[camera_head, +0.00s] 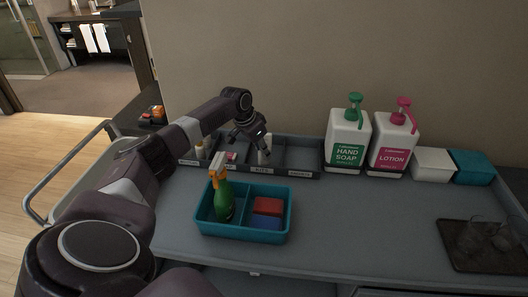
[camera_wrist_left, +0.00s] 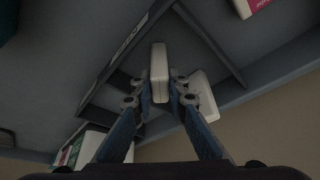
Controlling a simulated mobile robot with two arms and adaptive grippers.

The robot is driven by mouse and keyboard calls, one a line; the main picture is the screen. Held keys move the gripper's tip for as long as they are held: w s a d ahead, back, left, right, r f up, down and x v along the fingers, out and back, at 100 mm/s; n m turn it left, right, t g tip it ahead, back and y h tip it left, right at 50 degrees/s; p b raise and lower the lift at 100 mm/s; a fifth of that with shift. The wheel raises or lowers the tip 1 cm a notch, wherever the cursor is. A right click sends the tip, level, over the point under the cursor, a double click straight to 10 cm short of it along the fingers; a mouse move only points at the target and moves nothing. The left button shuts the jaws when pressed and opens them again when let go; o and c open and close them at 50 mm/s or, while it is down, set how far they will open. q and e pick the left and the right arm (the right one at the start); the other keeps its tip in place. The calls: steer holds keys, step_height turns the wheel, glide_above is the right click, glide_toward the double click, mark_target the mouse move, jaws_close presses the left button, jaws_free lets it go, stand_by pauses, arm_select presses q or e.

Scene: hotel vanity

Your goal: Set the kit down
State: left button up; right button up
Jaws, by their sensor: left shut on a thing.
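My left gripper (camera_head: 256,138) points down over the divided grey tray (camera_head: 300,158) at the back of the counter. In the left wrist view, its two fingers (camera_wrist_left: 160,92) are closed on the sides of a slim white kit (camera_wrist_left: 159,62). In the head view a small white piece (camera_head: 263,156) shows below the fingers, at the compartment labelled like "KITS"; the fingers partly hide it. I cannot tell whether the held kit touches the tray floor. Another white piece (camera_wrist_left: 203,95) lies beside the right finger in the wrist view. My right gripper is not in view.
A teal caddy (camera_head: 240,235) with a green spray bottle (camera_head: 222,198) and red and blue blocks stands in front. Soap (camera_head: 347,141) and lotion (camera_head: 394,143) dispensers stand right of the tray. A dark tray (camera_head: 470,265) with glasses is far right. The counter's middle is clear.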

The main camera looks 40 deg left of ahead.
arm_select(q)
steer(key=o, duration=0.7)
steer(key=shift+o, duration=0.2)
steer(key=shift+r, duration=0.2)
steer(key=shift+s+r, duration=0.1)
steer(key=shift+r, duration=0.15)
steer(key=b+v, duration=0.2)
steer(key=v, duration=0.9)
steer(key=shift+r+b, duration=0.15)
steer(key=shift+b, duration=0.2)
steer(key=shift+s, duration=0.1)
